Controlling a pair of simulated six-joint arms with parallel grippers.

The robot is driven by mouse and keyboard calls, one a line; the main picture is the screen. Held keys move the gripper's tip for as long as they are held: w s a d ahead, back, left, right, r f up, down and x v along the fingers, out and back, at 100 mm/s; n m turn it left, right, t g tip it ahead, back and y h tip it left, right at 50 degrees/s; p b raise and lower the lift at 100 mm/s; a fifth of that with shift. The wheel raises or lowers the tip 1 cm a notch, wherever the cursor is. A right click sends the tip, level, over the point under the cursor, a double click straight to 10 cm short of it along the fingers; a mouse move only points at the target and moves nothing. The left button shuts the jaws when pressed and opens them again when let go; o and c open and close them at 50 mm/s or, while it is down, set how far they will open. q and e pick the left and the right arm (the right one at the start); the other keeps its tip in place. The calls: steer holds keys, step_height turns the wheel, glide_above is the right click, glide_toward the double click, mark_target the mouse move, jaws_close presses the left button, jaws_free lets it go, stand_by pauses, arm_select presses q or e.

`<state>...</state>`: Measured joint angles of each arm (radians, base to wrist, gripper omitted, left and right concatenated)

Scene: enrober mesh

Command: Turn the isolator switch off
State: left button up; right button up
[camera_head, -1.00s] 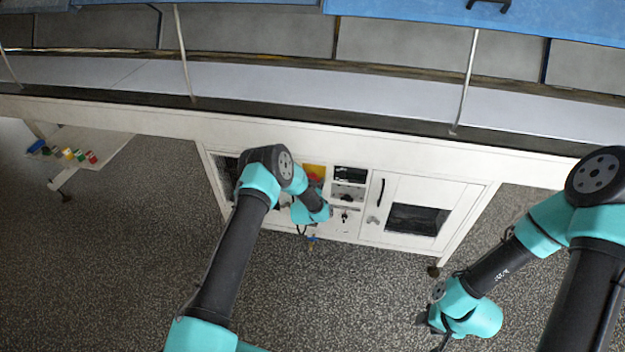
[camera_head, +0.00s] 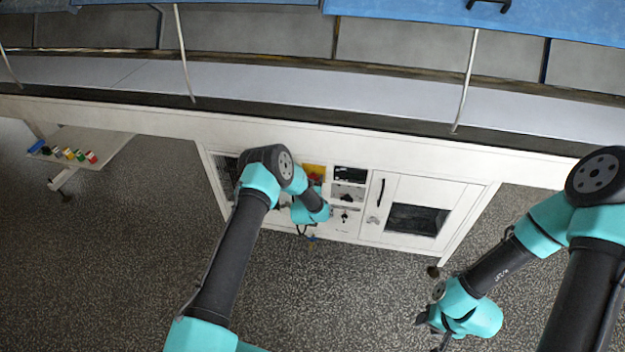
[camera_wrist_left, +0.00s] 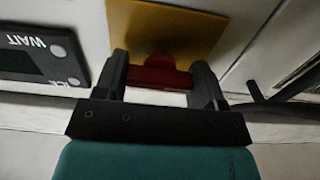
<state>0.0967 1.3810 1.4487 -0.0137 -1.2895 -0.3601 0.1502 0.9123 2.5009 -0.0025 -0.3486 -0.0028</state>
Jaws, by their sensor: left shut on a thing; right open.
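The isolator switch is a red handle on a yellow plate on the white cabinet front. In the left wrist view the red handle (camera_wrist_left: 160,74) lies between the two dark fingers of my left gripper (camera_wrist_left: 162,85), which is shut on it. The yellow plate (camera_wrist_left: 165,30) shows behind. In the head view the yellow plate (camera_head: 314,170) shows just above my left wrist, with a bit of red below it; my left gripper's fingers are hidden there by the arm. My right gripper (camera_head: 428,322) hangs empty and open over the floor at the lower right.
A dark display panel reading "WAIT" (camera_wrist_left: 35,50) is beside the yellow plate. In the head view a cabinet door with a dark handle (camera_head: 381,192) and window is right of the switch. A side shelf (camera_head: 108,145) holds several small coloured items. Speckled floor in front is clear.

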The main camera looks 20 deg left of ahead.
stand_by(0.3)
arm_select(q)
steer(key=o, duration=0.9)
steer(key=shift+s, duration=0.15)
steer(key=s, duration=0.5)
steer(key=s+d, duration=0.1)
steer(key=s, duration=1.1)
steer(key=shift+d, duration=0.3)
